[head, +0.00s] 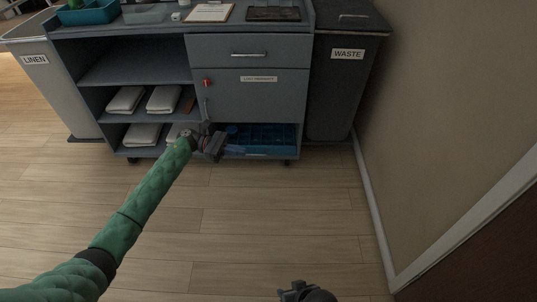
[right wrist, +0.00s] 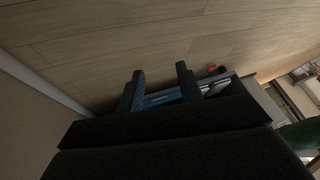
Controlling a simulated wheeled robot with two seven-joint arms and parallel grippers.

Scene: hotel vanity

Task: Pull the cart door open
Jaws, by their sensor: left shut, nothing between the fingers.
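The cart door (head: 255,98) is a grey panel with a label reading lost property, under a drawer on the right half of the cart (head: 245,38). It looks closed. A vertical handle (head: 206,106) is on its left side, with a small red piece (head: 207,83) above it. My left gripper (head: 216,148) is shut and empty, just below the handle and door; contact with the handle cannot be told. My right gripper (head: 300,292) is at the bottom of the head view, far from the cart. In the right wrist view its fingers (right wrist: 160,72) are apart with nothing held.
A blue bin (head: 262,138) sits in the low compartment below the door. Folded white towels (head: 126,99) lie on the left shelves. A waste bin (head: 345,85) stands right of the cart, near the wall (head: 440,100). A linen bin (head: 45,85) stands left. The floor in front is clear.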

